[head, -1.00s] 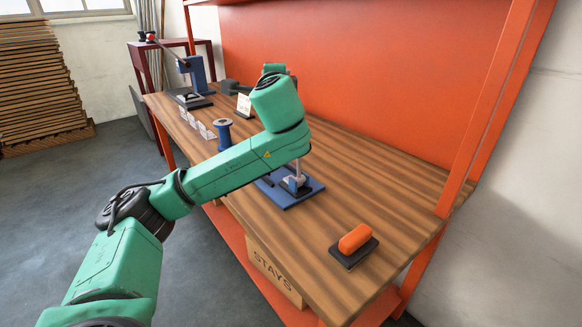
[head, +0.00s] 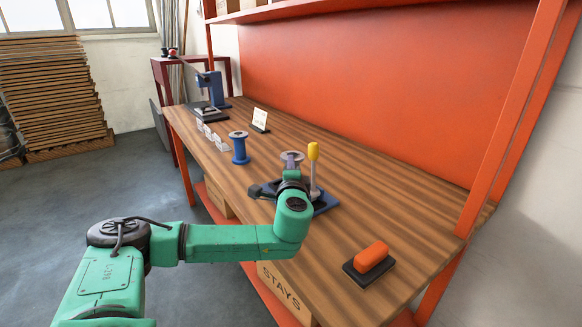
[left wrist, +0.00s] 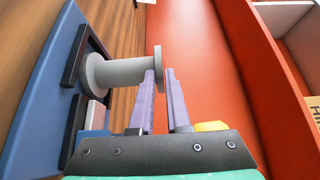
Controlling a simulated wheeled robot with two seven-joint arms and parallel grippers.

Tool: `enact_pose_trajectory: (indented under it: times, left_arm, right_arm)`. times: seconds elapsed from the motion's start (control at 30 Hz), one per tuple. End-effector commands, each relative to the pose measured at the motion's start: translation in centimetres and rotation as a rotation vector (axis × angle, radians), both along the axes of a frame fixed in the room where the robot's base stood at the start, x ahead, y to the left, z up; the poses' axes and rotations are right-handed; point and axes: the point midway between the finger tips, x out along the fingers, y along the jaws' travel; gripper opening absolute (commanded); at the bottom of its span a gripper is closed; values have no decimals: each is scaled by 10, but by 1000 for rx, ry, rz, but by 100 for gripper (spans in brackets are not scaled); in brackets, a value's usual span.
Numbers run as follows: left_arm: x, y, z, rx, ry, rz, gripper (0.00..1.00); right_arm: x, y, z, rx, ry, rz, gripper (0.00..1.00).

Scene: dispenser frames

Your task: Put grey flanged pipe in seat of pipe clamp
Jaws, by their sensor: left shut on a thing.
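The grey flanged pipe (left wrist: 122,73) shows large in the left wrist view, its near flange between the purple fingers of my left gripper (left wrist: 161,76). The gripper is shut on that flange. The pipe's far flange is at the black bars (left wrist: 75,55) on the blue base (left wrist: 38,85) of the pipe clamp; I cannot tell whether it is fully seated. In the head view the pipe's top flange (head: 291,157) stands upright over the clamp's blue base (head: 326,203), beside its yellow-tipped lever (head: 313,166). My left wrist hides much of the clamp. My right gripper is not in view.
A blue flanged spool (head: 239,149) stands left of the clamp, near small clear cards (head: 212,137). A white card (head: 260,118) and a blue press (head: 212,90) stand farther back. An orange block on a dark base (head: 370,258) sits front right. The wooden bench between is clear.

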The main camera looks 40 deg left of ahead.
Motion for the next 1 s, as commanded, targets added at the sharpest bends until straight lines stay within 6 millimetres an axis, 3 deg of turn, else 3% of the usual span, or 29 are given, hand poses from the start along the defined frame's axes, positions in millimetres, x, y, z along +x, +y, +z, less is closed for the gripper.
enact_pose_trajectory:
  times: [0.1,0.13,0.2,0.63,0.77,1.0]
  left_arm:
    - [0,0,1,1,-2,0,0]
    - [0,0,-1,-1,3,0,22]
    - [0,0,-1,-1,3,0,45]
    - [-7,-6,-1,-1,3,-1,45]
    - [-25,-22,-2,-2,4,-4,45]
    - [-74,-63,-1,-3,4,-4,45]
  right_arm:
    - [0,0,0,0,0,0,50]
    - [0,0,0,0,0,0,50]
    - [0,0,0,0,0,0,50]
    - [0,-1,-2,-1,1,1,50]
    - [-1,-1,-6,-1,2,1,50]
    - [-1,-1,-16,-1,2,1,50]
